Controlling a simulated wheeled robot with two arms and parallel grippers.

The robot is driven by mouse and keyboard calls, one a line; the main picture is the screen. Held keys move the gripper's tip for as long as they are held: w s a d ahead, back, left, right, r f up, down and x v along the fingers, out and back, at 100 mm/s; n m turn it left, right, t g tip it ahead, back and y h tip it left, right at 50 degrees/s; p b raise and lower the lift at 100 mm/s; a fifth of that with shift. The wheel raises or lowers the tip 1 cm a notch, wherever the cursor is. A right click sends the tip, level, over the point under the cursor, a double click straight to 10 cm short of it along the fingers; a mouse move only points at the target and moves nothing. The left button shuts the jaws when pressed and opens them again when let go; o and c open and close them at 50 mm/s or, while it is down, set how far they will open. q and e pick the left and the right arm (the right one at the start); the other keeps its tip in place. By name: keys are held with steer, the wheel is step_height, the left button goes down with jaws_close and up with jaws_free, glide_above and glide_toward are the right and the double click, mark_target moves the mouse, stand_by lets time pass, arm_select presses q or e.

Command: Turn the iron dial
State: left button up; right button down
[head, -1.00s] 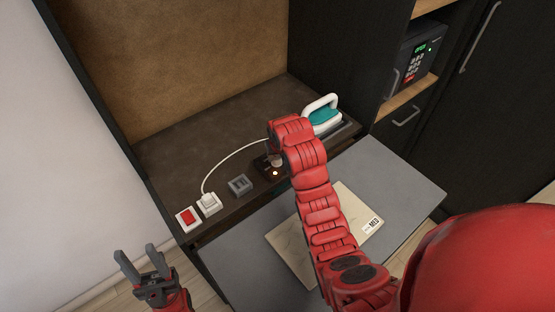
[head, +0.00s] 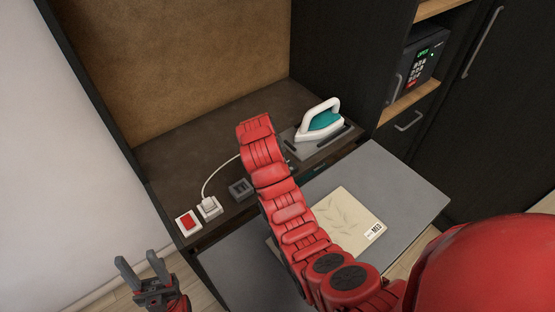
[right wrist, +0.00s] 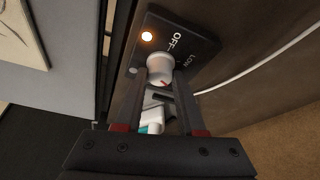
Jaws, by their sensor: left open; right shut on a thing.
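My right gripper (right wrist: 162,88) is shut on the dial in the right wrist view; in the head view my right arm hides both. The white and teal iron (head: 320,122) rests on its grey stand (head: 318,148) at the back right of the vanity. My left gripper (head: 146,272) is open and empty at lower left, away from the vanity.
A red switch (head: 188,220), a white plug (head: 209,207) with a cord and a grey socket block (head: 241,188) line the vanity's front left. A beige pad (head: 345,213) marked MED lies on the grey surface (head: 405,180). A safe (head: 419,62) stands on the right shelf.

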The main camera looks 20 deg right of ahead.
steer(key=shift+f+m, duration=0.1)
steer(key=shift+m, duration=0.3)
steer(key=shift+s, duration=0.1)
steer(key=c, duration=0.5)
jaws_free()
steer(key=shift+w+p+v, duration=0.15)
steer(key=shift+p+v, duration=2.75)
steer(key=shift+v, duration=1.45)
steer(key=shift+w+p+v, duration=0.1)
steer(key=shift+p+v, duration=2.75)
steer(key=shift+v, duration=1.5)
steer(key=shift+a, duration=0.1)
